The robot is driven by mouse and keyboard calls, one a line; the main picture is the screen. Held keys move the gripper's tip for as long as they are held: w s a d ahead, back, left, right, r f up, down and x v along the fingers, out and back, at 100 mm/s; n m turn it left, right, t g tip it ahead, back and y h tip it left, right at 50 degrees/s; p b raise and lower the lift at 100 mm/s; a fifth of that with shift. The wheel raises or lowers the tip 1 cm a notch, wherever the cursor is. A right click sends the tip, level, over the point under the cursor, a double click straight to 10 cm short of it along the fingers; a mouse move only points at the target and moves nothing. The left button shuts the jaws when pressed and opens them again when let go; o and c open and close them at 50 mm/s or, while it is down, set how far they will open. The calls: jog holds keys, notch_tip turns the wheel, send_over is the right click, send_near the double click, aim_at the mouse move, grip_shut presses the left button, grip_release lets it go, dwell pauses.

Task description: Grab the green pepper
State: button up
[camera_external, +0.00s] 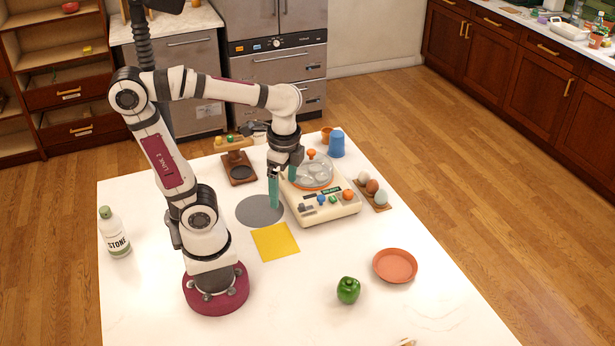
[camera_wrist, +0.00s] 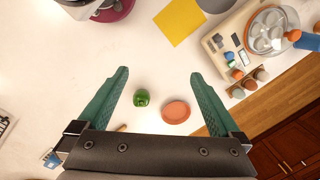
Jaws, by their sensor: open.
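The green pepper (camera_external: 348,290) stands on the white table near its front, at lower right in the external view. In the wrist view the pepper (camera_wrist: 141,98) appears small, between the two teal fingers in the picture and closer to the left one. My gripper (camera_external: 283,193) is over the back middle of the table, beside the cream appliance and well away from the pepper. In the wrist view my gripper (camera_wrist: 159,74) has its fingers spread wide, with nothing held between them.
An orange plate (camera_external: 395,266) lies right of the pepper. A yellow square (camera_external: 276,242) and grey disc (camera_external: 260,210) lie flat. A bottle (camera_external: 115,233) stands left. Table around the pepper is clear.

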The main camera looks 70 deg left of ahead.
jog(key=s+a+f+n, duration=0.3)
jog(key=s+f, duration=0.2)
jog(key=s, duration=0.1)
jog(key=shift+s+a+n+y, duration=0.25)
jog(key=shift+a+n+y, duration=0.05)
jog(key=shift+a, duration=0.1)
jog(key=w+d+f+n+g+h, duration=0.3)
jog(key=w+d+n+g+h, duration=0.25)
jog(key=w+n, duration=0.35)
jog(key=n+t+h, duration=0.2)
jog(key=n+h, duration=0.7)
jog(key=n, duration=0.2)
send_near(350, 299)
jog(key=shift+g, duration=0.25)
jog(key=x, duration=0.9)
jog(key=shift+w+d+f, duration=0.15)
jog(key=shift+d+f, duration=0.2)
jog(key=c, duration=1.4)
